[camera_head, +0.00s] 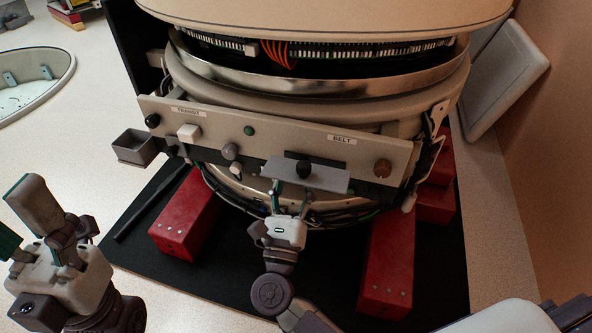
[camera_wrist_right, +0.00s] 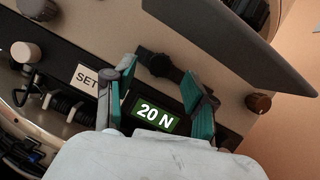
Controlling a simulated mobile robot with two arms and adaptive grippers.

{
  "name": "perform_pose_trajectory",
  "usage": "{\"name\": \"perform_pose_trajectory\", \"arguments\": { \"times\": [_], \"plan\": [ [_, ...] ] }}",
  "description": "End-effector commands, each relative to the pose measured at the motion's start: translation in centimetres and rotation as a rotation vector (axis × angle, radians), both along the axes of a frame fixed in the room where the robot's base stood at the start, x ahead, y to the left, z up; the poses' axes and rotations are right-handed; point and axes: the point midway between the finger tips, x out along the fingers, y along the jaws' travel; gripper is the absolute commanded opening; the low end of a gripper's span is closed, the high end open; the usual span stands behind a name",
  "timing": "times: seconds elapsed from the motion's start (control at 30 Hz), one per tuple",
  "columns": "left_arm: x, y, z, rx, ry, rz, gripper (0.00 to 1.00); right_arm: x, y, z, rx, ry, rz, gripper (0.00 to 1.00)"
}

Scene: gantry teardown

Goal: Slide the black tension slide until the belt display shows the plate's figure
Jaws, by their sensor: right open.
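The black tension slide (camera_head: 303,168) stands on the front panel under the BELT label, by a grey hood (camera_head: 330,179). In the right wrist view the black slide (camera_wrist_right: 158,65) lies between my right gripper's (camera_wrist_right: 160,84) two spread fingers, with gaps beside it. The right gripper (camera_head: 290,192) is open, reaching up from below the hood. The belt display (camera_wrist_right: 157,113) reads 20 N. A white plate (camera_wrist_right: 87,77) reads SET; its figure is hidden behind a finger. My left gripper (camera_head: 22,224) is open and empty at the lower left, away from the panel.
A brown knob (camera_head: 383,168) sits right of the slide; a grey knob (camera_head: 230,151) and a white button (camera_head: 188,132) sit left. Red blocks (camera_head: 188,215) stand on the black mat (camera_head: 140,262). A small grey tray (camera_head: 131,147) is left of the panel. Cables hang below it.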

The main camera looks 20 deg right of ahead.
Motion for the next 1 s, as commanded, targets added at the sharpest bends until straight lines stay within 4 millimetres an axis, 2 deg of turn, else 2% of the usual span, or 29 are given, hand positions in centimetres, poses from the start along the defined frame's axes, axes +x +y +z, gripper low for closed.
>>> {"name": "perform_pose_trajectory", "arguments": {
  "times": [0.2, 0.57, 0.9, 1.0],
  "plan": [
    [0.0, 0.0, 0.3, 0.001, -0.018, 0.0, 0.57, 2.1, -1.1, 0.9, 0.0, -0.001, -0.001, 0.55],
    [0.0, 0.0, 0.5, 0.001, -0.02, 0.001, 0.57, 2.5, -1.3, 1.2, -0.001, -0.001, 0.0, 0.55],
    [-0.1, 0.0, 0.4, 0.0, -0.022, 0.001, 0.57, 2.5, -1.3, 1.1, 0.0, 0.0, 0.0, 0.0],
    [-0.1, 0.0, 0.4, -0.001, -0.022, 0.001, 0.57, 2.5, -1.3, 1.1, 0.0, 0.0, 0.0, 0.0]
  ]
}}
